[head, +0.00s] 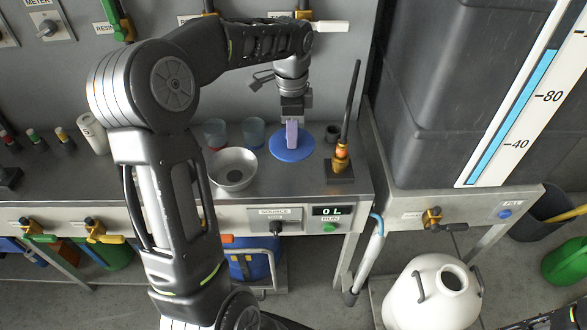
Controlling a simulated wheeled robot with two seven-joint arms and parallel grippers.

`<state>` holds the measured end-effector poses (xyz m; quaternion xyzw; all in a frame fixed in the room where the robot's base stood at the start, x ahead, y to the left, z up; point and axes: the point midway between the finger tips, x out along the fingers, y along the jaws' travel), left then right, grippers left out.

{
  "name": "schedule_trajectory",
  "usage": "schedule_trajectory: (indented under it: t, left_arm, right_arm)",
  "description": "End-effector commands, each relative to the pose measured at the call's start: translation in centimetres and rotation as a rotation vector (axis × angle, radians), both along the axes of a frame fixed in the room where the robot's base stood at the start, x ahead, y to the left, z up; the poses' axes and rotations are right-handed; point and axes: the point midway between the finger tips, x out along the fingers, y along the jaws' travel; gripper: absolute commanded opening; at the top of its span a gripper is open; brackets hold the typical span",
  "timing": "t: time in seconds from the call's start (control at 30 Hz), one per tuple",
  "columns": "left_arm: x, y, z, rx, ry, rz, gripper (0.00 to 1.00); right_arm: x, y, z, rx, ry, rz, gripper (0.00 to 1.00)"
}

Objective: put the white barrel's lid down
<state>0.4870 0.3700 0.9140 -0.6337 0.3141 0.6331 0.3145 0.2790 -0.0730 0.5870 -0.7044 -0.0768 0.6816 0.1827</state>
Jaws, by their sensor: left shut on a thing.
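A round blue lid (280,149) with an upright pale purple grip shows over the grey bench top, left of the valve stand. My left gripper (292,120) points down and is shut on the lid's grip. The lid looks level; I cannot tell whether it touches the bench or is just above it. The white barrel (420,300) stands low at the bottom right with its round mouth open and dark. My right gripper is not in view.
A metal bowl (233,168) and two cups, one red-bottomed (215,134) and one blue (252,133), stand left of the lid. A valve stand (340,170) with an upright black hose is right of it. A grey tank (465,80) stands at right.

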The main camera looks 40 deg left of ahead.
Motion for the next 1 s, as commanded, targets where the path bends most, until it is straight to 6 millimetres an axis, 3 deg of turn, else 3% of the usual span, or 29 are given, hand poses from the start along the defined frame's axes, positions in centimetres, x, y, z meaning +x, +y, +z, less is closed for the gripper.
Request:
schedule_trajectory:
  t: [0.37,0.77,1.0]
  left_arm:
    - [-0.1,0.0,-5.6,-0.001,0.004,0.000,0.00]
    - [0.0,0.0,-6.4,0.000,0.002,0.001,0.00]
    - [-0.1,0.0,-9.5,-0.001,0.004,0.000,0.00]
  right_arm:
    - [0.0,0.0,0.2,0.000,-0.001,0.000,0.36]
    - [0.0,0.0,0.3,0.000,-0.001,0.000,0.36]
    - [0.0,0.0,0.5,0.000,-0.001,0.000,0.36]
